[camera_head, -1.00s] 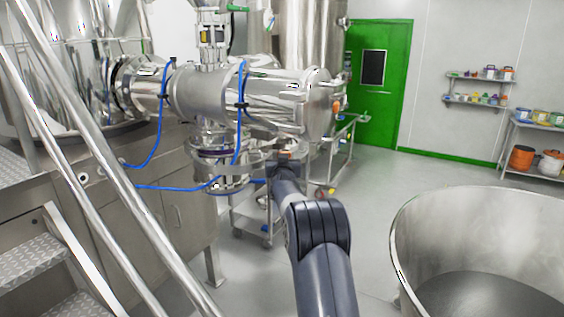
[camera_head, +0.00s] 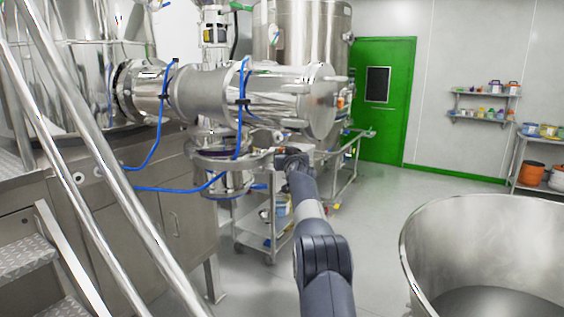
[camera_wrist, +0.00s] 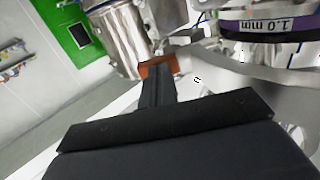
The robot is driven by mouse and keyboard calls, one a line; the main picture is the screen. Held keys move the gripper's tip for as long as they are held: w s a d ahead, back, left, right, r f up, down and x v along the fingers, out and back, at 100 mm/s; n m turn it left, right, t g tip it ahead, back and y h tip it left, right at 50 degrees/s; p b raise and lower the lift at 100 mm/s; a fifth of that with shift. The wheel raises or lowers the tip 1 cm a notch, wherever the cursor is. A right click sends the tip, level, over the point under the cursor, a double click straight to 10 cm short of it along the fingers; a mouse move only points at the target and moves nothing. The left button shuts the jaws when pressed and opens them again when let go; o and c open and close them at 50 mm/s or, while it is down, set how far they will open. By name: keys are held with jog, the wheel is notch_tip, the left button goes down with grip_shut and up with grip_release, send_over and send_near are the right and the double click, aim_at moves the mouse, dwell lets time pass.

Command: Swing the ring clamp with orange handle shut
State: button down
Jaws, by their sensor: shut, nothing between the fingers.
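The ring clamp (camera_head: 245,163) is a metal band around the outlet under the horizontal steel cylinder. In the wrist view, a pale metal band (camera_wrist: 235,72), apparently part of the clamp, runs right from the orange handle (camera_wrist: 160,66). My gripper (camera_head: 281,158) is at the right side of the clamp. In the wrist view my gripper (camera_wrist: 158,78) is shut and empty, with its tips at the orange handle, seemingly against it. Whether they touch is unclear. A purple band (camera_wrist: 262,27) marked 1.0 mm sits beside the clamp. The clamp's far side is hidden.
Blue hoses (camera_head: 180,189) hang around the outlet. A steel trolley (camera_head: 250,238) stands below and behind it. Steel railings and steps (camera_head: 35,257) are at the left. A large open steel bin (camera_head: 412,250) is at the right front. Floor behind is clear.

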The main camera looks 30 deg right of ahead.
jog(key=shift+w+d+r+n+y+p, duration=0.15)
jog(key=shift+w+n+y+p, duration=0.15)
jog(key=shift+w+p, duration=0.25)
jog(key=shift+w+d+n+y+p, duration=0.2)
jog(key=shift+w+y+p, duration=0.1)
jog(key=shift+p, duration=0.35)
jog(key=shift+a, duration=0.1)
